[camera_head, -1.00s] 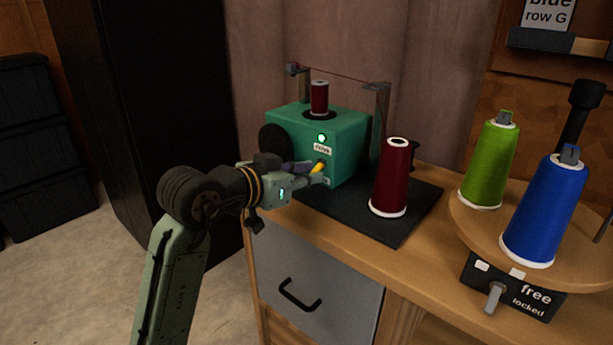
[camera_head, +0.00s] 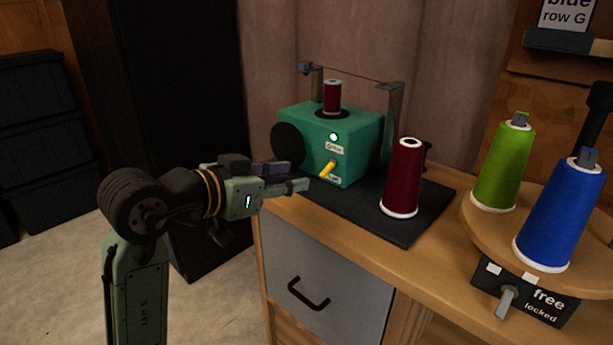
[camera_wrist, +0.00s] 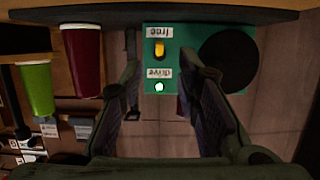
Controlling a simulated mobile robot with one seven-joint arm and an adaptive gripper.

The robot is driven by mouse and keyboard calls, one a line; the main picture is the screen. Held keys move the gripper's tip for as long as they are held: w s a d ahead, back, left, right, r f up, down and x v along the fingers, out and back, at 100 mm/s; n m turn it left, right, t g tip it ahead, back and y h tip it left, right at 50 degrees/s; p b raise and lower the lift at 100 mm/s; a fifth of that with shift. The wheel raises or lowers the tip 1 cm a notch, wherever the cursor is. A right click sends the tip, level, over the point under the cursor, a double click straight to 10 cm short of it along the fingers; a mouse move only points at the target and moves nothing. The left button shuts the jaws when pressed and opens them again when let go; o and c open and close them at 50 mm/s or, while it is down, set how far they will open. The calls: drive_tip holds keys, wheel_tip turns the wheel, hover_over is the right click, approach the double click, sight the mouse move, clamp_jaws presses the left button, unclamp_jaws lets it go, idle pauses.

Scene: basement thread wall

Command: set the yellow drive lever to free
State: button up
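The teal box (camera_head: 352,135) stands on a dark mat, with a dark red spool on top and a lit green light on its front. The yellow drive lever (camera_head: 327,169) sticks out between the upper "drive" label (camera_head: 334,148) and the lower "free" label (camera_head: 335,179). Its outer end slants down and left in the head view; I cannot tell its exact setting. The wrist view shows the lever (camera_wrist: 159,49) upside down, between both labels. My gripper (camera_head: 291,177) is left of the lever, apart from it. Its fingers (camera_wrist: 160,88) are spread and empty.
A dark red cone (camera_head: 403,178) stands on the mat (camera_head: 370,222), right of the box. Green (camera_head: 502,165) and blue (camera_head: 560,212) cones stand on a round wooden turntable, above a grey lever (camera_head: 507,301) with its own free/locked labels. A grey drawer (camera_head: 325,283) is below the bench.

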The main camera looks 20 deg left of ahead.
drive_tip(key=shift+v, duration=1.7)
drive_tip(key=shift+r, duration=0.1)
